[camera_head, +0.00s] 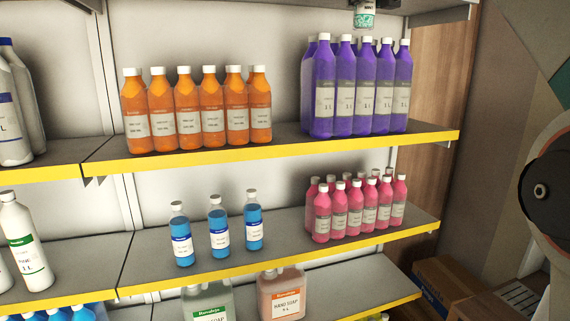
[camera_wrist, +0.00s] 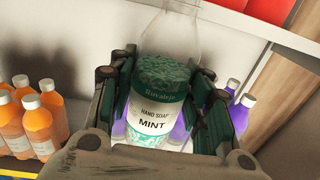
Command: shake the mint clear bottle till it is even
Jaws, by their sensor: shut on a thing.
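My gripper (camera_wrist: 160,108) is shut on the mint clear bottle (camera_wrist: 150,124), with its dark green-padded fingers on both sides. In the wrist view the bottle has a white label reading HAND SOAP MINT under a dark green band. Above the band lies a layer of speckled mint-green contents, and above that the bottle is clear and narrows. In the head view only one end of the bottle (camera_head: 364,20) shows at the top edge, with pale green speckles in it. The rest of it is cut off, so its full tilt is hard to tell.
Orange bottles (camera_head: 209,110) and purple bottles (camera_head: 346,95) stand on the upper shelf (camera_head: 270,155) below the held bottle. Blue bottles (camera_head: 219,229) and pink bottles (camera_head: 340,208) stand on the shelf beneath. A wooden panel (camera_head: 442,80) closes the right side.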

